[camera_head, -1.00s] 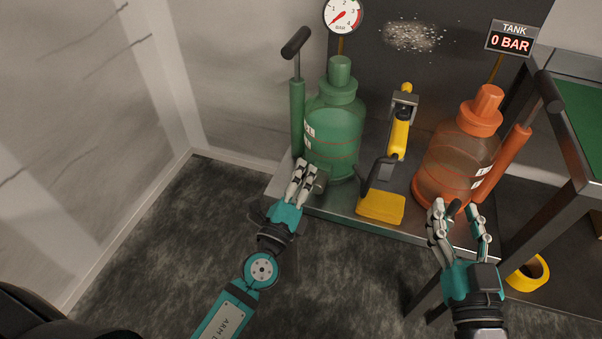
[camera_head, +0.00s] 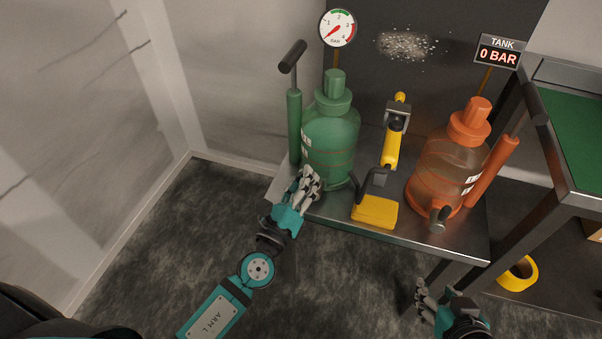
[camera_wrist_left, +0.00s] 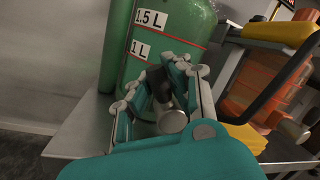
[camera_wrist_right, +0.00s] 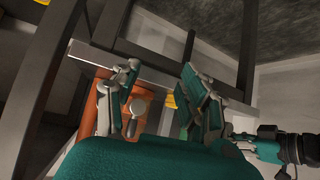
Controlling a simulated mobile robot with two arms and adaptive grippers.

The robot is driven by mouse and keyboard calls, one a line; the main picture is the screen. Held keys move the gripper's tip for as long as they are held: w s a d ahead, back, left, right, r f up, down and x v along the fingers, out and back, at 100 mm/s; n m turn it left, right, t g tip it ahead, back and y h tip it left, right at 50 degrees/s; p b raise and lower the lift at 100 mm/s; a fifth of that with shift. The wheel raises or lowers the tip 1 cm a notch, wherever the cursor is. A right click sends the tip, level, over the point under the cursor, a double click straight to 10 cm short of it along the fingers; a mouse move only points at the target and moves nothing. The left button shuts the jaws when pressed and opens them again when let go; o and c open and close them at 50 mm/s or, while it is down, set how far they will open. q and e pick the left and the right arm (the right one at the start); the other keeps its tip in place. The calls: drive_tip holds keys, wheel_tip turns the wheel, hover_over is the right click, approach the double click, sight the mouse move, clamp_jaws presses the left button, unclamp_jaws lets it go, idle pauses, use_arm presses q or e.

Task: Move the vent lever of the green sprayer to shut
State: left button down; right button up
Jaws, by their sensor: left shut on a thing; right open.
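The green sprayer (camera_head: 331,135) stands upright at the left of the metal bench, with a pump handle beside it. Its vent lever is low on its front and mostly hidden by my fingers in the head view. In the left wrist view the dark lever with a grey round end (camera_wrist_left: 172,121) sits between my fingers. My left gripper (camera_head: 309,182) is shut on this lever, and the tank marked 1 L and 1.5 L is right behind it. My right gripper (camera_head: 435,297) is open and empty, below the bench's front edge.
An orange sprayer (camera_head: 449,172) with its own lever (camera_head: 438,219) stands at the right of the bench (camera_head: 455,240). A yellow tool (camera_head: 376,211) stands between the sprayers. The gauge (camera_head: 338,28) needle points low; the tank display (camera_head: 499,51) reads 0 BAR.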

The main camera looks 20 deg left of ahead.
use_arm(q)
drive_tip(key=m, duration=0.1)
drive_tip(key=m+p, duration=0.2)
drive_tip(key=shift+s+d+r+g+h, duration=0.1)
drive_tip(key=shift+d+r+g+h, duration=0.2)
drive_tip(key=shift+d+g, duration=0.1)
drive_tip(key=shift+d+m+p, duration=0.15)
drive_tip(key=shift+m+p, duration=0.2)
drive_tip(key=shift+m, duration=0.05)
drive_tip(key=shift+d+r+m+p, duration=0.1)
drive_tip(key=shift+d+m+p, duration=0.1)
drive_tip(key=shift+m+p, duration=0.5)
use_arm(e)
drive_tip(key=s+d+f+g+h, duration=0.25)
drive_tip(key=s+g, duration=0.35)
drive_tip(key=s, duration=0.4)
use_arm(q)
drive_tip(key=m+p, duration=0.1)
drive_tip(key=d+m+p, duration=0.1)
drive_tip(key=shift+m+g, duration=0.3)
drive_tip(key=shift+g, duration=0.1)
drive_tip(key=shift+f, duration=0.2)
use_arm(e)
drive_tip(key=s+x, duration=0.1)
drive_tip(key=x, duration=0.8)
drive_tip(key=shift+s+f+g+y, duration=0.2)
drive_tip(key=shift+f+g+y, duration=0.1)
drive_tip(key=shift+f+y, duration=0.2)
